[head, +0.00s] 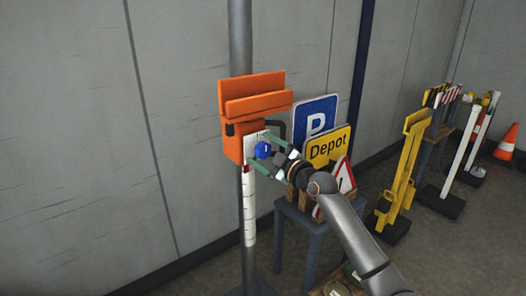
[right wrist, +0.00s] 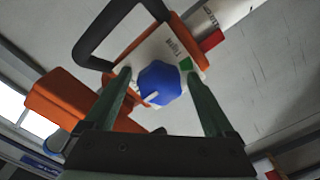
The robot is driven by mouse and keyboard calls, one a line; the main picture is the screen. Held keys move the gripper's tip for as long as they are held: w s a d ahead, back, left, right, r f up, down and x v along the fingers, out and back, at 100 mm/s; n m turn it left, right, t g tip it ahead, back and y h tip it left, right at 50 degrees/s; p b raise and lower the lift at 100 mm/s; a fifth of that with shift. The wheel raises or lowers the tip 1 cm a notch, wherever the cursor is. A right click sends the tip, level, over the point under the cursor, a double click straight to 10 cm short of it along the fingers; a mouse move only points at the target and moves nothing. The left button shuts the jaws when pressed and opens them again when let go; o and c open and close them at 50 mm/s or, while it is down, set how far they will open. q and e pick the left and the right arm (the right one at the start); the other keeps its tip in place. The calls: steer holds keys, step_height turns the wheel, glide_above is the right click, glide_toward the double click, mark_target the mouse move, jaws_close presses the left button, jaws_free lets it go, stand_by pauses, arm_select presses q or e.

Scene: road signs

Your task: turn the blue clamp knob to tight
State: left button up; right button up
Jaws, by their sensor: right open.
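The blue clamp knob (head: 263,150) sits on a white plate on the front of the orange clamp box (head: 232,146), which is on a grey pole. In the right wrist view the knob (right wrist: 158,80) has a white pointer mark toward its lower left. My left gripper is out of view.
A dark handle (right wrist: 100,38) loops beside the plate. A red-and-white tube (head: 249,210) hangs below the box. Parking (head: 316,112) and Depot (head: 322,150) signs stand close behind my right arm on a grey table (head: 312,226). Yellow barriers (head: 402,170) stand farther right.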

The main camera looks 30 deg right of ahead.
steer(key=c, duration=1.4)
